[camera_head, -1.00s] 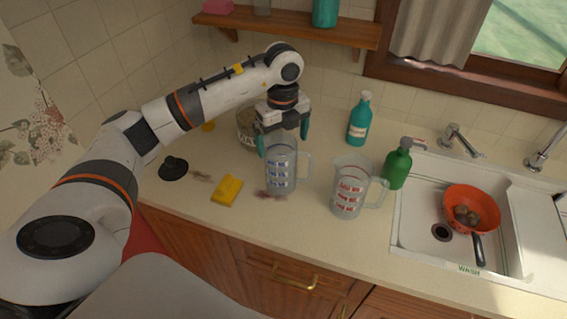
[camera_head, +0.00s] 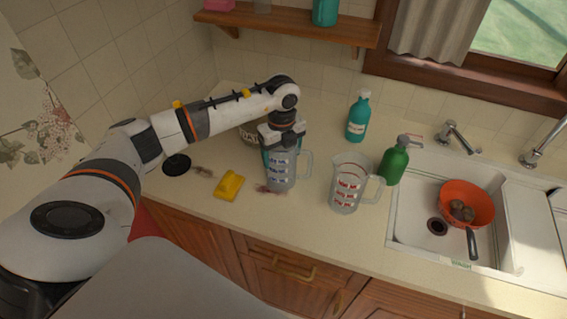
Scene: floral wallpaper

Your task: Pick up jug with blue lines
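The jug with blue lines (camera_head: 280,178) is clear, with blue markings and a handle on its right side. It stands upright on the counter in the head view. My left gripper (camera_head: 282,150) is at its top, pointing down, and covers much of the rim. A teal finger shows at the jug's left edge; the other finger is mostly hidden. I cannot tell whether the fingers press on the jug. A similar jug with red lines (camera_head: 346,186) stands just to the right. My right gripper is not in view.
A yellow sponge (camera_head: 229,185) and a black round object (camera_head: 176,164) lie to the left. A labelled pot (camera_head: 248,135) is behind the gripper.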

